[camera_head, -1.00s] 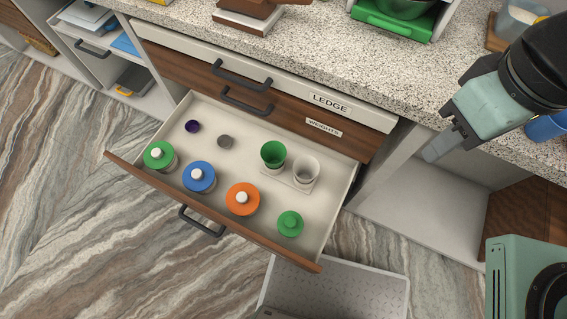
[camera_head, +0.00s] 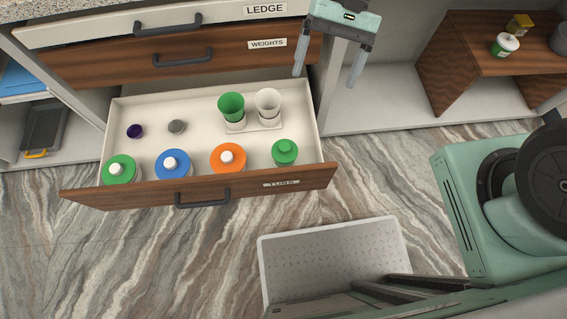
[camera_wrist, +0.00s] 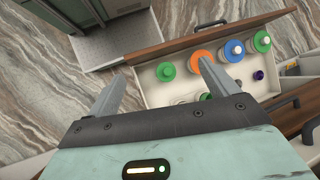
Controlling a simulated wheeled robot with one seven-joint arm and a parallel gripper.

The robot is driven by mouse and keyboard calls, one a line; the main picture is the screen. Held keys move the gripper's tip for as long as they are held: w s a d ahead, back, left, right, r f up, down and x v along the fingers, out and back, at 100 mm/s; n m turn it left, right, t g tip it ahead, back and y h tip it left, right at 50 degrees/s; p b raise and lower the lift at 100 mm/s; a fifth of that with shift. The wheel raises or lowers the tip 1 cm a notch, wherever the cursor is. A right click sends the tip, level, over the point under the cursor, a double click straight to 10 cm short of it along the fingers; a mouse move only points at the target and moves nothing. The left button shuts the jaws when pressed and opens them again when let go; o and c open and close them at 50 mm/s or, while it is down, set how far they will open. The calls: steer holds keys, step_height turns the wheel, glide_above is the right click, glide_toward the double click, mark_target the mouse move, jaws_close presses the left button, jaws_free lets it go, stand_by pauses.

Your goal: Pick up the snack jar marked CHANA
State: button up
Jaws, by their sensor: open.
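Four lidded jars stand in the open drawer (camera_head: 205,110): a green one with a white knob (camera_head: 121,170), a blue one (camera_head: 172,164), an orange one (camera_head: 228,157) and a smaller all-green one (camera_head: 285,152). They also show in the wrist view, with the orange jar (camera_wrist: 201,58) and blue jar (camera_wrist: 233,50) beyond my right-hand finger. No CHANA marking is legible on any jar. My gripper (camera_head: 325,80) is open and empty, fingers down, above and beside the drawer's right end.
Green and white cups (camera_head: 268,103) sit on a small base in the drawer, with purple (camera_head: 135,131) and grey (camera_head: 177,127) small items. Closed drawers lie above it. A wooden shelf (camera_head: 480,75) stands at right.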

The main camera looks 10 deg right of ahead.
steer(key=w+d+f+m+g+y+b, duration=0.1)
steer(key=w+f+m+y+b, duration=0.1)
steer(key=f, duration=0.5)
steer(key=w+d+f+m+y+b, duration=0.1)
steer(key=w+d+f+m, duration=0.15)
steer(key=f, duration=0.35)
steer(key=m+y+b, duration=0.4)
steer(key=m+y, duration=0.1)
steer(key=m, duration=0.2)
glide_toward(285, 155)
step_height(285, 155, down, 6)
steer(key=s+a, duration=0.1)
steer(key=a, duration=0.2)
steer(key=shift+t, duration=0.4)
steer(key=shift+a+r+x, duration=0.1)
steer(key=shift+r+x, duration=0.1)
steer(key=shift+x, duration=0.65)
steer(key=shift+a+r+x, duration=0.1)
steer(key=shift+r+x, duration=0.1)
steer(key=shift+x, duration=0.7)
steer(key=shift+a+r+x, duration=0.1)
steer(key=shift+r+x, duration=0.05)
steer(key=shift+x, duration=0.7)
steer(key=c, duration=1.4)
